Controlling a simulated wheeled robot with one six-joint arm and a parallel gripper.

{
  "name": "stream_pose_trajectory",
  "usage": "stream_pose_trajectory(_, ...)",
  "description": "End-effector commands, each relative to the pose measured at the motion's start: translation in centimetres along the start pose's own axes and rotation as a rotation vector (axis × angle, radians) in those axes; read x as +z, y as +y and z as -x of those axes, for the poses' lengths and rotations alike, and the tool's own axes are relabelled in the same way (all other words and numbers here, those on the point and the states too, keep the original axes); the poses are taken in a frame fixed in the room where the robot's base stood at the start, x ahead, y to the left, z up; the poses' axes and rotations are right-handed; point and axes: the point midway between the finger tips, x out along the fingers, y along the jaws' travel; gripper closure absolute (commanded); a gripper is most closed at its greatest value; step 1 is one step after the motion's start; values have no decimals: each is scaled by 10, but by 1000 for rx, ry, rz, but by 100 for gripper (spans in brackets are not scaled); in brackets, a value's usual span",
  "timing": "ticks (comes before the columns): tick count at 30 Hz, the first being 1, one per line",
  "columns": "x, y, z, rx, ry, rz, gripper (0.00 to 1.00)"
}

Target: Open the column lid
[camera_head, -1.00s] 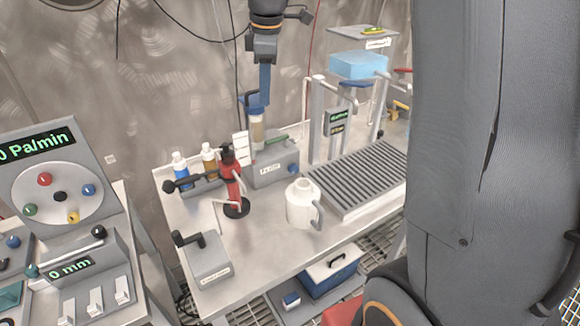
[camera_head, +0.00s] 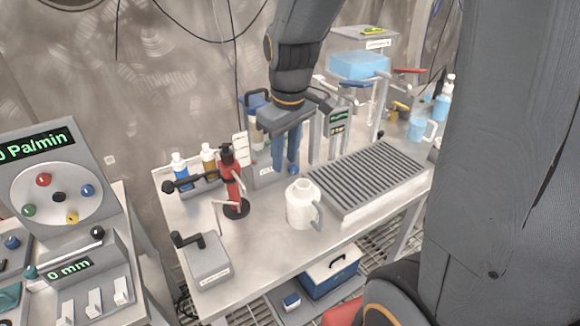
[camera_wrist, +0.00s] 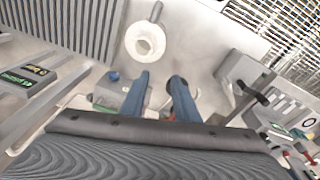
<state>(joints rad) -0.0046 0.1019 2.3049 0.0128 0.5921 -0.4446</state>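The column (camera_head: 259,123) is a beige cylinder at the back of the bench in the head view. A blue loop-shaped piece (camera_head: 256,97), which seems to be its lid, shows at its top. Whether it sits flat or is tilted is hard to tell. My gripper (camera_head: 286,160) points down just right of and in front of the column, with its fingertips lower than the blue piece. In the wrist view the blue fingers (camera_wrist: 161,76) are apart with nothing between them. I cannot make out the column or lid there.
A white jug (camera_head: 301,205) stands in front of my gripper; it also shows in the wrist view (camera_wrist: 146,41). A red stand (camera_head: 231,180) is to the left and a grey slatted rack (camera_head: 368,178) to the right.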

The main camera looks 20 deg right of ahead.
Motion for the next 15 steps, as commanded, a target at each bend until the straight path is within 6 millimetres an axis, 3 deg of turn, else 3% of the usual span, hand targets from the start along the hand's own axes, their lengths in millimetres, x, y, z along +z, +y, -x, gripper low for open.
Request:
stream_pose_trajectory(6, 20, -9, -9, 0, -4, -101, 72)
stream_pose_trajectory(15, 26, -12, -11, 0, -6, -132, 72)
